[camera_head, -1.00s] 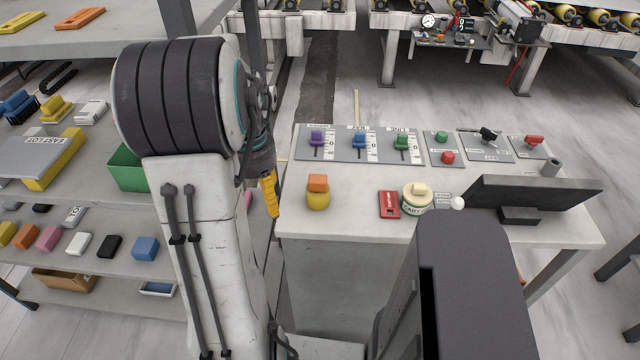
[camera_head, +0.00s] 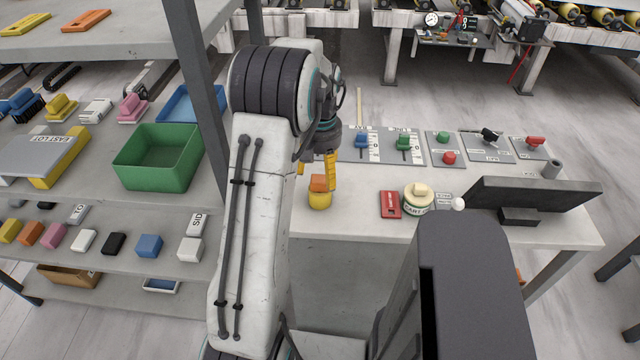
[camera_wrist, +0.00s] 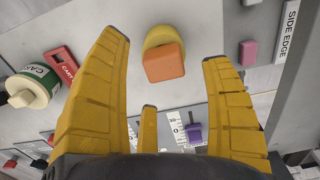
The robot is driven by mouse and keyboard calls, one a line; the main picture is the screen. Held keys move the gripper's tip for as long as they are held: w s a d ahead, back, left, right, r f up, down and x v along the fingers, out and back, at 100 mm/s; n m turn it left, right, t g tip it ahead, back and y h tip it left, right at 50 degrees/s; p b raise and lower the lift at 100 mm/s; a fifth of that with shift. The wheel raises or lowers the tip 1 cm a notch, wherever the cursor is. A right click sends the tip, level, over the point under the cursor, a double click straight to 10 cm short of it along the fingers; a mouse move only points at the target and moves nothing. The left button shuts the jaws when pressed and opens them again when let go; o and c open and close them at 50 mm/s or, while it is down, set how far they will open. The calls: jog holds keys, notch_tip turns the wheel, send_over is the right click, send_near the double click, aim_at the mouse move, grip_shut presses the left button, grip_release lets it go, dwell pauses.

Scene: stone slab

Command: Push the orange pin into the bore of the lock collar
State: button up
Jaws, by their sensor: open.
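The orange pin (camera_head: 318,183) shows as a block-like orange head on top of the round yellow lock collar (camera_head: 319,201), near the front left of the grey slab. In the wrist view the orange pin (camera_wrist: 164,62) covers most of the yellow collar (camera_wrist: 158,37), so the bore is hidden. How deep the pin sits I cannot tell. My gripper (camera_head: 316,176) has yellow fingers, is open and empty, and hangs at the pin. In the wrist view the pin lies between the spread fingertips, and no finger visibly touches it.
A red card block (camera_head: 390,205) and a cream-topped round part (camera_head: 418,197) stand right of the collar. Slider panels (camera_head: 372,146) line the slab's back. A dark monitor (camera_head: 534,203) stands at the right. A shelf upright (camera_head: 200,85) and green bin (camera_head: 160,158) are at the left.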

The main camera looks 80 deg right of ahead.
aim_at(320, 178)
jog(key=f, duration=0.3)
jog(key=shift+w+d+p, duration=0.15)
jog(key=shift+d+p, duration=0.25)
jog(key=shift+f, duration=0.8)
jog(key=c, duration=1.4)
jog(key=shift+r, duration=0.1)
jog(key=shift+c, duration=0.2)
